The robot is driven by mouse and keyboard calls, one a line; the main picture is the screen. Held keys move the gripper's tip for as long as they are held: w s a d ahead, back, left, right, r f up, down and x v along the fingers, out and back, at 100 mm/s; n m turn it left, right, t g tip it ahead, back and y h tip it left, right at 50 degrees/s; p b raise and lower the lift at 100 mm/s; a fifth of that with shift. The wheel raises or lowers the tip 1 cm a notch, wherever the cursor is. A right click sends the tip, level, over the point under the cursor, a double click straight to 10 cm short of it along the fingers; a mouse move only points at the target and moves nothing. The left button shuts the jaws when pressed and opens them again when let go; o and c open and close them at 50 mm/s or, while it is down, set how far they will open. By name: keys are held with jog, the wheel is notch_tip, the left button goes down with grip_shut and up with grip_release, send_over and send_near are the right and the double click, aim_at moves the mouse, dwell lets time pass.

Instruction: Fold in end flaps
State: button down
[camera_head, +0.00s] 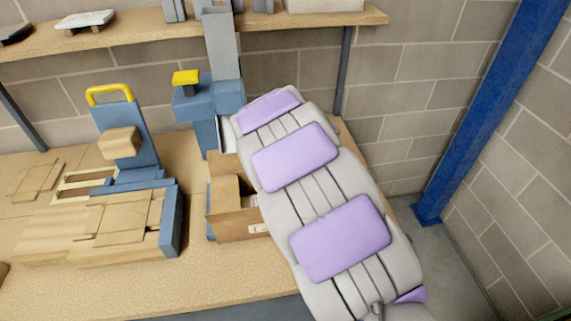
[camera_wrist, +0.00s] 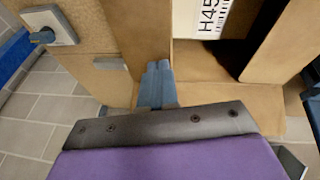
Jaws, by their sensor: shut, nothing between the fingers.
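An open brown cardboard box (camera_head: 245,226) sits on the workbench, its right side hidden behind my arm in the head view. One flap (camera_head: 230,189) stands up at its left. In the wrist view the box shows close up, with a brown panel or flap (camera_wrist: 138,35) at the left of the opening and another (camera_wrist: 278,45) slanting at the right. A white label reading "H45" (camera_wrist: 208,17) lies between them, above a dark gap. My gripper (camera_wrist: 158,68) is shut and empty, its fingertips at the lower edge of the left panel; whether they touch it is unclear. The head view hides it.
A blue fixture with a yellow handle (camera_head: 110,95) and flat wooden boards (camera_head: 120,220) stand left of the box. A blue post with a yellow top (camera_head: 186,78) is behind it. A shelf (camera_head: 140,40) runs above; a blue column (camera_head: 480,110) stands right.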

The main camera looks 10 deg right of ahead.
jog(key=shift+a+f+h+p, duration=0.3)
jog(key=shift+a+f+h, duration=1)
jog(key=shift+a+f, duration=0.7)
jog(key=shift+d+f, duration=0.1)
jog(key=shift+d, duration=0.1)
jog(key=shift+d, duration=0.3)
